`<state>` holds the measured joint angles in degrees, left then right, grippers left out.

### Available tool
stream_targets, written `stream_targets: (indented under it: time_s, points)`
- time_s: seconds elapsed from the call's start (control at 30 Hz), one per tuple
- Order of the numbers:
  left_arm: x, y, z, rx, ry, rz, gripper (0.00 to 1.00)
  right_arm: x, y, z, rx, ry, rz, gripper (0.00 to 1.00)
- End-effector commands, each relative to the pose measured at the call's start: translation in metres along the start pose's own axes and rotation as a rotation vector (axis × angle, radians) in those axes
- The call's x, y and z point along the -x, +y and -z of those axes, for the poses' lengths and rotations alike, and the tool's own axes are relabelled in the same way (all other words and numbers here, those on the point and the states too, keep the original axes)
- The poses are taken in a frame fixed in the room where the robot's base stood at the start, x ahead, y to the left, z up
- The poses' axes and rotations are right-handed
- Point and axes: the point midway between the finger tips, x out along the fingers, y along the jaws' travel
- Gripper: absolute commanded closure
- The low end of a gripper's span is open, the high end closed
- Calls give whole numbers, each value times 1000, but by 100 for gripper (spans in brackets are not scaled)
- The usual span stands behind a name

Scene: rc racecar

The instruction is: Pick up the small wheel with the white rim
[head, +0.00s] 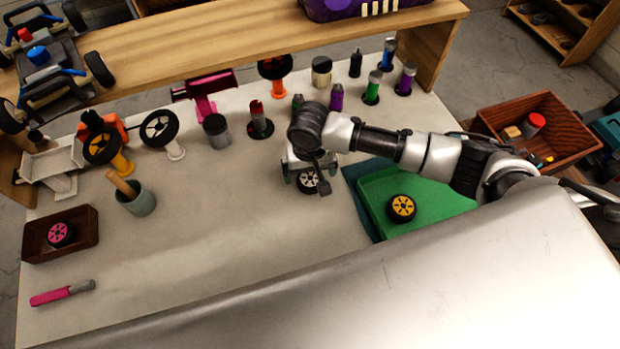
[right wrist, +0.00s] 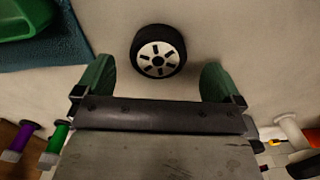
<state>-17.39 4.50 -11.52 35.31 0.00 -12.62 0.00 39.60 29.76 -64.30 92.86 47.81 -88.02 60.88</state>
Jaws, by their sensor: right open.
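The small wheel with the white rim (head: 308,182) lies on the pale worktop, left of the green tray. In the right wrist view the same wheel (right wrist: 158,51) has a black tyre and a white face turned up, with nothing gripping it. My right gripper (head: 306,168) is over the wheel and partly hides it in the head view. Its green fingers (right wrist: 156,78) are open, one at each side of the wheel's line, with the wheel just ahead of them. Whether the fingertips are level with the wheel I cannot tell. My left gripper is not in view.
A green tray (head: 450,221) on a blue mat holds a yellow-rimmed wheel (head: 401,208). Another white-rimmed wheel (head: 157,129) is on a stand at the left. Several paint bottles stand along the back. A brown box (head: 58,252) holds a pink-rimmed wheel. The front middle is clear.

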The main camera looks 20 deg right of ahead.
Motion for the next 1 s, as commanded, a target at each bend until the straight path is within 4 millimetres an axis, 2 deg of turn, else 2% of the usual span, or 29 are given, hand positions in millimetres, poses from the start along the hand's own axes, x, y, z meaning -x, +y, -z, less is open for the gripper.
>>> stream_targets:
  time_s: [0.1,0.2,0.5,0.83,0.87,1.0]
  points:
    - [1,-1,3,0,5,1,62,-20,2,0,-1,-3,-2,2]
    - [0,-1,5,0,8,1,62,-31,2,0,-1,-1,-2,2]
    - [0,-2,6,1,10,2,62,-35,2,0,0,1,0,2]
    - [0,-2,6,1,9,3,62,-35,2,0,0,1,0,53]
    - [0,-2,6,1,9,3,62,-35,2,0,0,1,0,56]
    - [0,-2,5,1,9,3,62,-35,2,0,0,1,0,56]
